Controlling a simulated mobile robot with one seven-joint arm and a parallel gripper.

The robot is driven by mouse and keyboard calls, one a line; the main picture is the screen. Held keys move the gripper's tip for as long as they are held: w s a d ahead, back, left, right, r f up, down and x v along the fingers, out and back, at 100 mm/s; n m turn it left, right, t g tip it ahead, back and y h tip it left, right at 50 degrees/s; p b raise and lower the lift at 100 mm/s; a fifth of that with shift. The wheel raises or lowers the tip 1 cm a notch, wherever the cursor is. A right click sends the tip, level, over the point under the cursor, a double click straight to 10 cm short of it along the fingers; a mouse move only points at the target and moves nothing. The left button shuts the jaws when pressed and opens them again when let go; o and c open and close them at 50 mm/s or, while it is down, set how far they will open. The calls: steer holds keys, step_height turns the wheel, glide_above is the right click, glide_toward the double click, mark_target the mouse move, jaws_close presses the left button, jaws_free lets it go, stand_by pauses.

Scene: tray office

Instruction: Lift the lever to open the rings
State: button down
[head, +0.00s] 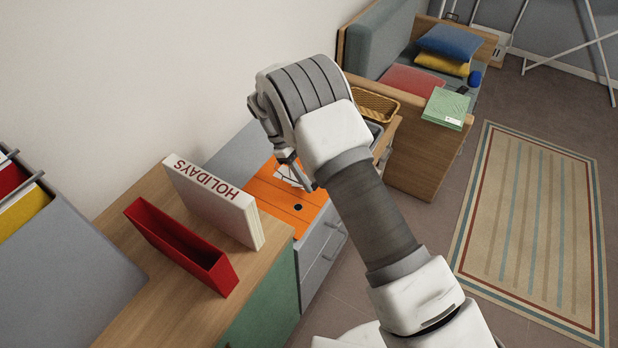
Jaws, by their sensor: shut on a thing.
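An orange binder (312,211) lies on the low grey drawer unit, with dark lines and a black round hole on its face. A pale metal piece (283,175) of its ring mechanism shows near my fingertips; the rings are too small and too covered to make out. My gripper (303,182) points down over the binder, its fingers at the mechanism. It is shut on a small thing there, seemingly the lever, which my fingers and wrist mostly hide. I cannot tell whether the rings are open.
A white HOLIDAYS binder (212,202) stands upright on the wooden cabinet (150,302) to the left, beside an empty red file holder (180,249). A wicker basket (376,105) and a green box (445,108) are behind. The floor around the striped rug (535,225) is clear.

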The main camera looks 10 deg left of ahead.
stand_by(0.6)
steer(key=c, duration=0.6)
jaws_free()
steer(key=p+v, duration=0.1)
steer(key=v, duration=1.6)
steer(key=shift+r, duration=0.2)
